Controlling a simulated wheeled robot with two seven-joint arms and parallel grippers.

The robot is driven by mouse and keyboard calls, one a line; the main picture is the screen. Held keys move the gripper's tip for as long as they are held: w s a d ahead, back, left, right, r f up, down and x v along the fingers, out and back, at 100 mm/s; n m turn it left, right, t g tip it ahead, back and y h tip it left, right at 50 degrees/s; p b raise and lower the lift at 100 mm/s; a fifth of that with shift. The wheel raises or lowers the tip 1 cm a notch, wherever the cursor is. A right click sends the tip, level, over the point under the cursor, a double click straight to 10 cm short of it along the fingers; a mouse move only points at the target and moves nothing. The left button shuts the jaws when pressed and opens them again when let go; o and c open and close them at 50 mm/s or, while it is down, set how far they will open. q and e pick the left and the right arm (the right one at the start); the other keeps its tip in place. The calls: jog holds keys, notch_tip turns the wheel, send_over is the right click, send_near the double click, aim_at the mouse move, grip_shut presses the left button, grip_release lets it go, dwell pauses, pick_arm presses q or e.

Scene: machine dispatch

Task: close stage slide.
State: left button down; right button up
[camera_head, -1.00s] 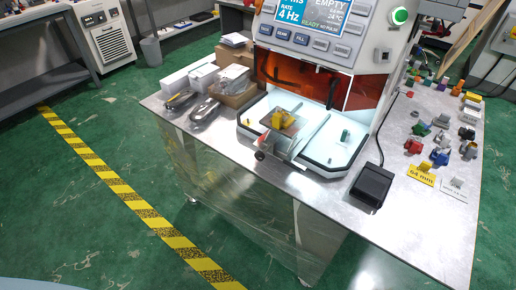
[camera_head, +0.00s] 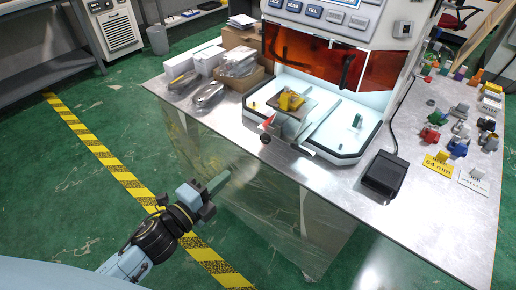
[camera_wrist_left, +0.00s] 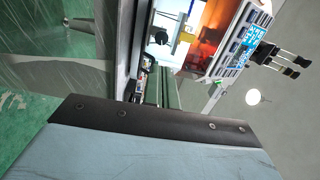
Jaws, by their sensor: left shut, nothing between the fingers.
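The stage slide (camera_head: 299,121) is a grey metal plate on a rail, projecting forward over the white tray of the machine (camera_head: 335,45). A yellow part (camera_head: 290,100) sits on it. A dark round knob (camera_head: 265,139) is at its front end, by the table's front edge. My left gripper (camera_head: 222,180) is shut and empty, left of and in front of the knob, apart from it and off the table's front. In the left wrist view the knob (camera_wrist_left: 161,38) and yellow part (camera_wrist_left: 181,44) show sideways. My right gripper is not in view.
The metal table (camera_head: 425,225) carries a black foot pedal (camera_head: 384,174) and several coloured parts on the right. Wrapped tools and boxes (camera_head: 190,62) stand at the left. An orange window (camera_head: 312,56) hangs above the tray. The green floor in front is clear.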

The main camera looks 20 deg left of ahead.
pick_arm(q)
send_near(265, 140)
jog(key=x, duration=0.5)
jog(key=shift+x, duration=0.95)
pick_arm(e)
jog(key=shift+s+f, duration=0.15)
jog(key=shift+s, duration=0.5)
